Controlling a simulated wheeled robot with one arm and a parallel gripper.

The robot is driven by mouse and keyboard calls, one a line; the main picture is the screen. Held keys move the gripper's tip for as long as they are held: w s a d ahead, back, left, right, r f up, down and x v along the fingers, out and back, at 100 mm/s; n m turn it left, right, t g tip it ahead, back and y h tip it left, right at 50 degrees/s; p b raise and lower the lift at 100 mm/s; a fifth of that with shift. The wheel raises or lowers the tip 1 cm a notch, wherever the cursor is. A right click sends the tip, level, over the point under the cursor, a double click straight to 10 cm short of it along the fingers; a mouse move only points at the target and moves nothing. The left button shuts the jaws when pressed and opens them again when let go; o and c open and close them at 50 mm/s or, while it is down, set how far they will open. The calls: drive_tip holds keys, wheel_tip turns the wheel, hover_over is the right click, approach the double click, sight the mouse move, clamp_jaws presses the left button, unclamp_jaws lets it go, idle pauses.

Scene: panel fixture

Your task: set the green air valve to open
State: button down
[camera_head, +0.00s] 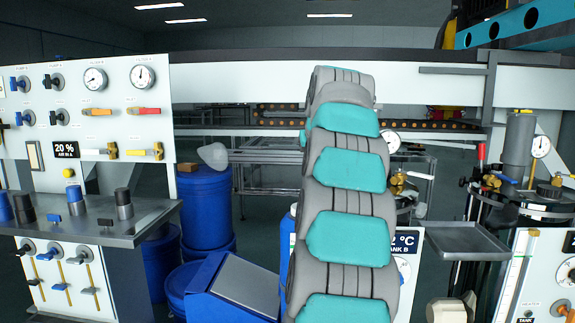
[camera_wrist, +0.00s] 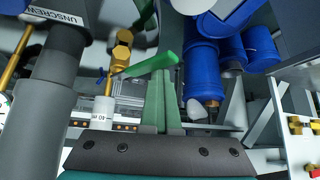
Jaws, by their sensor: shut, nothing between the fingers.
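The green air valve shows in the wrist view as a brass body (camera_wrist: 122,58) on a brass pipe with a long green lever (camera_wrist: 150,64). The lever slants from the brass body up to the right, across the line of the pipe. My gripper (camera_wrist: 163,74) is shut and empty, its two fingers side by side. The fingertips are right at the lever's underside in the picture; I cannot tell whether they touch it. In the head view my own arm stands in the middle and hides the valve and the gripper.
A grey cylinder marked UNSCREW (camera_wrist: 62,60) and a white labelled cylinder (camera_wrist: 103,112) are left of the fingers. Blue drums (camera_wrist: 200,70) are to the right. In the head view a gauge panel (camera_head: 75,120) stands left and a grey tray (camera_head: 468,242) right.

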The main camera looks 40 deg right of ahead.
drive_tip(key=shift+s+n+t+y, duration=0.3)
drive_tip(key=shift+s+n+y, duration=0.1)
drive_tip(key=shift+s+n, duration=0.35)
drive_tip(key=shift+s+d, duration=0.15)
drive_tip(key=shift+s, duration=0.45)
drive_tip(key=shift+s+d, duration=0.4)
drive_tip(key=shift+s, duration=0.3)
